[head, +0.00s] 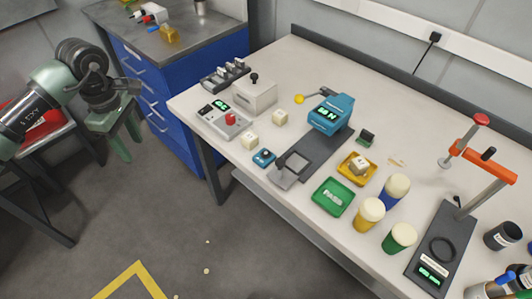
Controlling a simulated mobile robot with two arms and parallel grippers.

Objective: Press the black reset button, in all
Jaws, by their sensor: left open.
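A light grey box (220,121) with a lit display and a red button (231,118) stands near the left front of the white workbench. Behind it, a cream box (255,97) carries a black knob (254,78). I cannot tell for sure which black part is the reset button. My left gripper (131,148) is open and empty, with its pale green fingers pointing down over the floor, left of the bench and apart from everything on it. My right gripper is not in view.
Cream cubes (250,142), a blue display device (331,114), a green tray (333,197), a yellow tray (346,165) and capped jars (368,214) fill the bench. An orange-armed stand (484,172) is at right. A blue drawer cabinet (160,90) stands behind the left gripper.

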